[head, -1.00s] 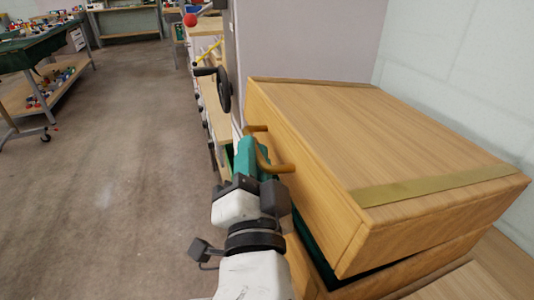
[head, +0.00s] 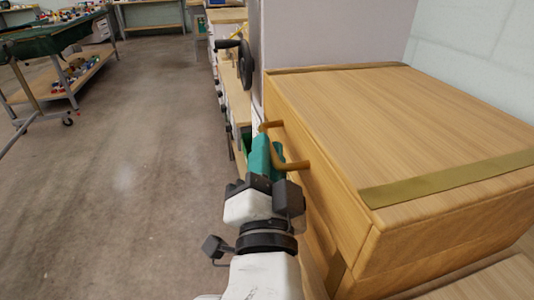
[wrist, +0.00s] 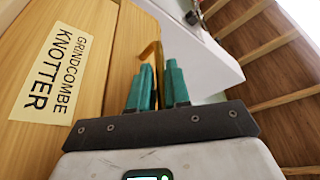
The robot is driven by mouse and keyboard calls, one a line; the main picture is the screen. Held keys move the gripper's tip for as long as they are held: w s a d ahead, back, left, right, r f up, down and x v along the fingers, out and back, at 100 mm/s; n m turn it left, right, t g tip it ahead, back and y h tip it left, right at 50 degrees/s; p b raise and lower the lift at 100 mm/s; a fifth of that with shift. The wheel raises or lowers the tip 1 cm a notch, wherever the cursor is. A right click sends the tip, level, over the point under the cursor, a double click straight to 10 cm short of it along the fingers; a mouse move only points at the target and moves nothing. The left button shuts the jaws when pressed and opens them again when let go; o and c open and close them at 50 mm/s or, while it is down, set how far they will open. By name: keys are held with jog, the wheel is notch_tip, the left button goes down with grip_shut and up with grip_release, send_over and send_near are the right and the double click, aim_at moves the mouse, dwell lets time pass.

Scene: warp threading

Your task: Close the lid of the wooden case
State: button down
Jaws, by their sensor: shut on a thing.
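The wooden case has a pale wood lid (head: 430,120) with an olive strap across it at the right. Its lid looks down or nearly down; no dark gap shows at the front, though my arm hides part of the seam. A bronze bar handle (head: 294,167) is on the front face. My gripper (head: 268,142), with teal fingers, is shut on the handle. In the wrist view the fingers (wrist: 160,70) stand either side of the handle (wrist: 151,49), beside the wooden face with a "GRINDCOMBE KNOTTER" label (wrist: 55,75).
A grey panel (head: 335,30) stands behind the case. A black handwheel (head: 245,65) and a wooden bench lie beyond it. A green-topped table (head: 55,38) is far left. The floor (head: 140,150) to the left is clear.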

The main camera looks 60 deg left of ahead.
jog(key=c, duration=1.4)
grip_release()
jog(key=shift+w+f, duration=0.1)
jog(key=shift+f, duration=0.55)
jog(key=shift+o, duration=1.2)
jog(key=shift+r, duration=0.2)
jog(key=shift+d, duration=0.1)
jog(key=v, duration=1)
jog(key=shift+s+d, duration=0.25)
jog(key=shift+s, duration=0.1)
